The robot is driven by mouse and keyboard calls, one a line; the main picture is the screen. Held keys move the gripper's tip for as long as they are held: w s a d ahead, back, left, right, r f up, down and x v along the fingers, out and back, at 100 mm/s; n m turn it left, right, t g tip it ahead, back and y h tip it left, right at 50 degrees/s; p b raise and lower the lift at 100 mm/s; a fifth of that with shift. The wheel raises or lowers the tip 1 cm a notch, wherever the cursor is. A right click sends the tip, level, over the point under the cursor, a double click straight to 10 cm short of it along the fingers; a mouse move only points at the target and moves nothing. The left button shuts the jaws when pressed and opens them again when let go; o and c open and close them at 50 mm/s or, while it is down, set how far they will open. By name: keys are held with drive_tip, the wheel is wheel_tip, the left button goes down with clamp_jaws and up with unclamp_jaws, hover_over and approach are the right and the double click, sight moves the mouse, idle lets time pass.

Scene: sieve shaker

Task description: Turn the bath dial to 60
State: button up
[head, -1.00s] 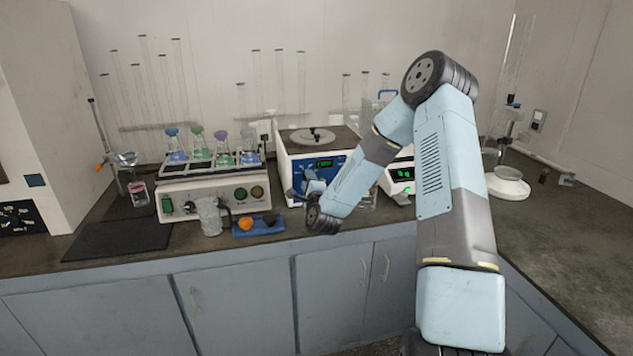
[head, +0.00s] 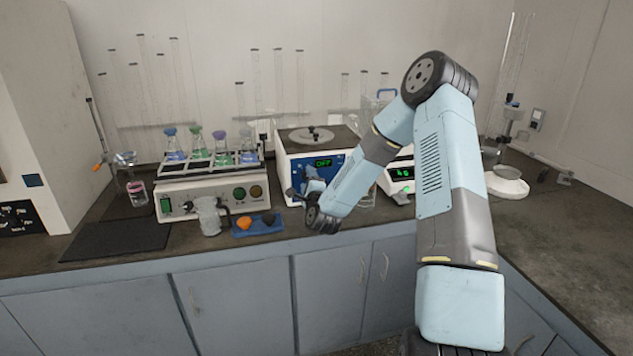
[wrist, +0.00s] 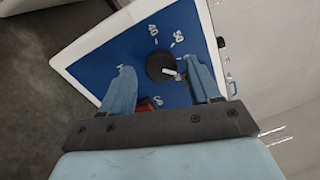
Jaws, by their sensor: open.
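The bath (head: 280,170) is a white box with a blue front panel and a green lit display that seems to read OFF. In the wrist view its blue panel (wrist: 95,68) carries a round black dial (wrist: 158,62) with a white pointer mark directed right and slightly down, past the 50 label. The labels 40 and 50 are legible; another near the bottom is partly hidden. My gripper (wrist: 158,66) is open, one finger on either side of the dial; I cannot tell whether they touch it. In the head view my gripper (head: 306,190) is at the panel, hiding the dial.
A shaker (head: 205,193) with several flasks stands left of the bath. A glass jug (head: 208,214) and a blue tray (head: 262,229) are in front of it. A balance (head: 397,180) with a green display is right, partly behind my arm. A dark mat (head: 115,239) lies left.

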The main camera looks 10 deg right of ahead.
drive_tip(key=s+f, duration=0.1)
drive_tip(key=s, duration=1.2)
drive_tip(key=shift+s, duration=0.35)
drive_tip(key=shift+a, duration=0.15)
